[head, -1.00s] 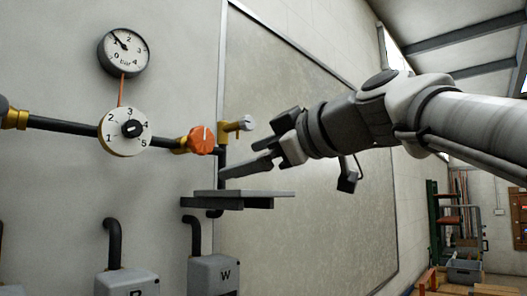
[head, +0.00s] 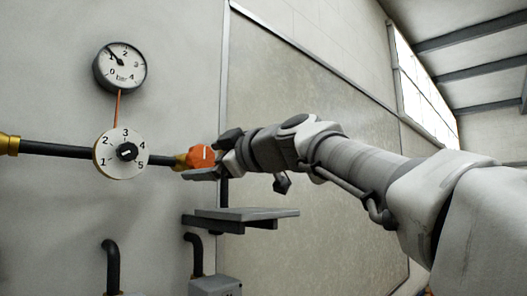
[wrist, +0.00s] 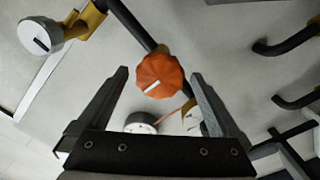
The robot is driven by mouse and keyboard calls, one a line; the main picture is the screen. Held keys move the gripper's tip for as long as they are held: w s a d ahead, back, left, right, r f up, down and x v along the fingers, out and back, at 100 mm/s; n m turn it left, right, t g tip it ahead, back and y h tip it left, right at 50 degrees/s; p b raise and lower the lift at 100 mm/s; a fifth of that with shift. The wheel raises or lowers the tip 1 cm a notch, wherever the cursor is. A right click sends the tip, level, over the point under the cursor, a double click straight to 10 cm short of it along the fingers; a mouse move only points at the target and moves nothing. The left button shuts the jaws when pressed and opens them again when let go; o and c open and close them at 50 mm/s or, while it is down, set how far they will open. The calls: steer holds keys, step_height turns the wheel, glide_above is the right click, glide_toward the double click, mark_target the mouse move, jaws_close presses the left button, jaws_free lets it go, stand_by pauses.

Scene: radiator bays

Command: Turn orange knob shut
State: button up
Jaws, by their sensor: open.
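In the wrist view my gripper (wrist: 157,75) has a finger on each side of the knob, with gaps showing. Whether either finger touches it I cannot tell.
A white numbered dial (head: 108,150) and a round bar gauge (head: 120,67) are left of the knob. A grey shelf (head: 240,215) juts out below my gripper. A brass valve with a grey cap (wrist: 40,36) is nearby. Dark bent pipes (head: 112,265) stand lower down.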

mark_target(194, 162)
steer(key=p+x, duration=0.2)
steer(key=x, duration=0.3)
steer(key=c, duration=1.3)
